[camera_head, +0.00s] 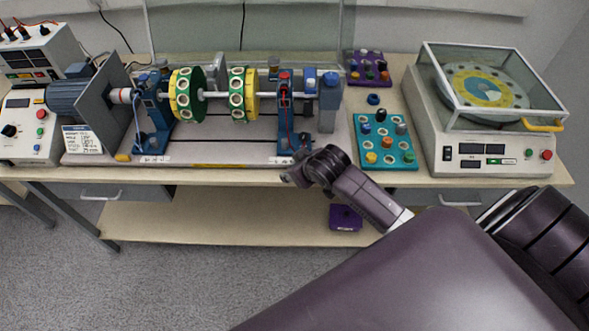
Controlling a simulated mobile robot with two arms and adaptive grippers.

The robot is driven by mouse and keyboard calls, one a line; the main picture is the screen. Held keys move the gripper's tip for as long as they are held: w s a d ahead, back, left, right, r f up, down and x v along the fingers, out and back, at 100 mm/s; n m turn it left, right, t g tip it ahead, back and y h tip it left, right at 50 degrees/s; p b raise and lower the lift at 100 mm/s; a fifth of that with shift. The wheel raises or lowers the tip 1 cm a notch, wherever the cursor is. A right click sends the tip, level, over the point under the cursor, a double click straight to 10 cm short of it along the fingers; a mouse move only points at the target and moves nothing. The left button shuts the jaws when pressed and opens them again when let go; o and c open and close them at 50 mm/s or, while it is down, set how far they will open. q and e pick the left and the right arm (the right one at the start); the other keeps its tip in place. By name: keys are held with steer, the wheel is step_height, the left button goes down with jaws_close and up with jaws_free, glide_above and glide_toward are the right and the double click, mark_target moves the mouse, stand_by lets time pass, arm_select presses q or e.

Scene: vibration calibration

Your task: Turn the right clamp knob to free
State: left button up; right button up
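The test rig has a shaft with two green-and-yellow discs (187,94) between two blue supports. The right blue support (291,125) has a red knob-like part (284,77) at its top and a red strip down its face. I cannot tell for sure which part is the right clamp knob, or its setting. A blue-capped grey post (328,105) stands just right of that support. My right gripper (293,173) is in front of the bench edge, below and close to the right support's base. Its fingers are dark and small, and their opening is unclear. My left gripper is out of view.
A teal tray (412,160) with several coloured parts lies right of the rig. A purple tray (354,76) is behind it. The balancing machine (430,140) with a clear cover is at far right. A control box (22,150) stands at far left. A purple block (345,217) is on the lower shelf.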

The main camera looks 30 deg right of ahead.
steer(key=shift+s+a+r+n+g+y, duration=0.1)
steer(key=shift+n+g+y, duration=0.25)
steer(key=shift+n, duration=0.2)
steer(key=shift+s+a+n+g+y, duration=0.1)
steer(key=shift+n+g+y, duration=0.15)
steer(key=shift+n+g, duration=0.25)
steer(key=shift+s+r+n+g+p, duration=0.2)
steer(key=shift+n+g+p, duration=0.1)
steer(key=shift+n+g, duration=0.35)
